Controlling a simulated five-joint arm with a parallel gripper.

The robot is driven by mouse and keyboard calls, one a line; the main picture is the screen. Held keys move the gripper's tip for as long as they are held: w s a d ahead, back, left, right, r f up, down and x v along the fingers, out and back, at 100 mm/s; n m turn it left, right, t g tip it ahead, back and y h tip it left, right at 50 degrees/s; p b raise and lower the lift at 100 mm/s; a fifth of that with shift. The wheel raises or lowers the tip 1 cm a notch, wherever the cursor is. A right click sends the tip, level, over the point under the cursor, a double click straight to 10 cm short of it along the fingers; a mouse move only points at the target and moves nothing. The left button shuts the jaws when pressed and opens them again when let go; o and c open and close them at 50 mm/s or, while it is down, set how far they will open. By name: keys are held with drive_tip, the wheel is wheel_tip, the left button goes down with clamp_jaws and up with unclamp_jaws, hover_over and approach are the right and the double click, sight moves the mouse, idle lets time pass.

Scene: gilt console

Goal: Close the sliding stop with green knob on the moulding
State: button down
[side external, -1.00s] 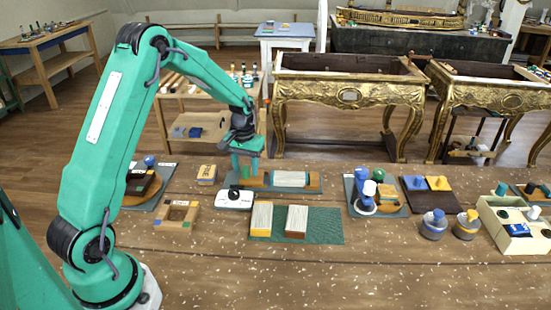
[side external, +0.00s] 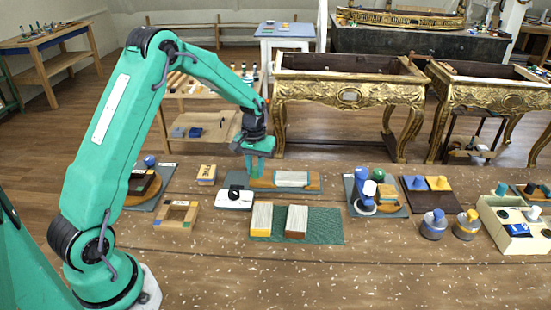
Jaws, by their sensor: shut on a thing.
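The moulding (side external: 314,183) is a wooden board lying at the back of the bench, with a pale ribbed piece (side external: 292,179) on its right part. My gripper (side external: 256,175) is low over the left part of this board, with its fingers pointing down. It is shut on the green knob of the sliding stop. The green fingers hide the knob, and the stop itself cannot be made out clearly. The gripper is left of the pale piece; I cannot tell whether the stop touches it.
A white box with a black knob (side external: 235,199) stands just in front of my gripper. A green mat (side external: 324,226) with two ribbed blocks lies nearer. A small wooden frame (side external: 177,214) is at left, a blue-knobbed device (side external: 364,192) at right. The front bench is clear.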

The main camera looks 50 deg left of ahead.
sight(256, 168)
drive_tip(key=c, duration=1.2)
unclamp_jaws()
drive_tip(key=shift+r, duration=3.9)
